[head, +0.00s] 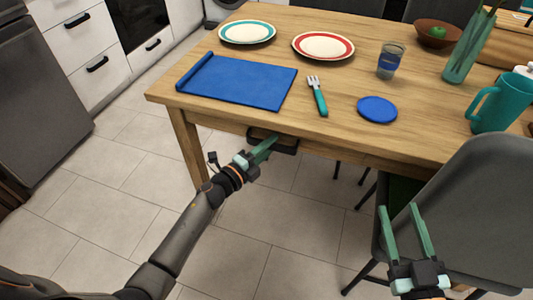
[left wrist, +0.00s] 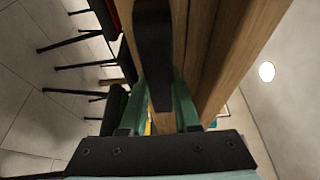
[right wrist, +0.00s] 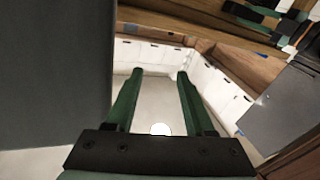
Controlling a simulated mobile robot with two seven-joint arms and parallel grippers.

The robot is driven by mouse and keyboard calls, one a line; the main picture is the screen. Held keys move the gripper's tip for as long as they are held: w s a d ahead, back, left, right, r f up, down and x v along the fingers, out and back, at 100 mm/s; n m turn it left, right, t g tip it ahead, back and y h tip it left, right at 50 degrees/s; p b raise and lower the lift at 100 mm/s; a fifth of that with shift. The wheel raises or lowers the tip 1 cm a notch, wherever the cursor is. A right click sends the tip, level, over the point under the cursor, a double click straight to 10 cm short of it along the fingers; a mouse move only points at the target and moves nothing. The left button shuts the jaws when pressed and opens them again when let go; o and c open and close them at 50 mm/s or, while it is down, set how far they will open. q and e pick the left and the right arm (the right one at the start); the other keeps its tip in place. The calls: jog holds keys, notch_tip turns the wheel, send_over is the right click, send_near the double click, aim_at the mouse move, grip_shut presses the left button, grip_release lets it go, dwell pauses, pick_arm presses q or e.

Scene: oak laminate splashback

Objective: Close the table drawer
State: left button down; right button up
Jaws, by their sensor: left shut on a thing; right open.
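The wooden table (head: 350,112) has its drawer below the near edge, mostly hidden by the tabletop in the head view. The dark drawer handle (head: 285,146) shows just under that edge. My left gripper (head: 264,149) is shut on the handle. In the left wrist view the dark handle (left wrist: 153,45) runs between the two green fingers, with wooden boards right beside it. I cannot tell how far the drawer is out. My right gripper (head: 404,218) is open and empty, in front of the table at the right; its parted fingers show in the right wrist view (right wrist: 158,85).
A grey chair (head: 465,200) stands at the table's near right, close to my right gripper. The tabletop holds a blue placemat (head: 240,80), a fork (head: 318,97), a blue coaster (head: 377,109), plates, a glass (head: 391,60) and a teal mug (head: 494,105). Floor at left is clear.

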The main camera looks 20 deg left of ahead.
pick_arm(q)
jog(key=shift+w, duration=0.4)
jog(key=c, duration=0.6)
grip_release()
jog(key=shift+c, duration=0.2)
jog(key=shift+w, duration=0.1)
pick_arm(e)
jog(key=shift+r+y, duration=0.3)
jog(key=shift+r, duration=0.2)
pick_arm(q)
jog(key=shift+s+a, duration=0.15)
jog(key=shift+s, duration=0.3)
jog(key=p+v, duration=0.1)
jog(key=v, duration=1)
jog(key=shift+s+p, duration=0.3)
jog(key=shift+p, duration=0.05)
pick_arm(e)
notch_tip(320, 180, down, 10)
jog(key=s+m+g+h, duration=0.1)
jog(key=g+h, duration=0.1)
jog(key=g, duration=0.1)
jog(key=shift+s+d+m+g, duration=0.2)
jog(key=shift+s+m+g, duration=0.1)
jog(key=shift+g, duration=0.1)
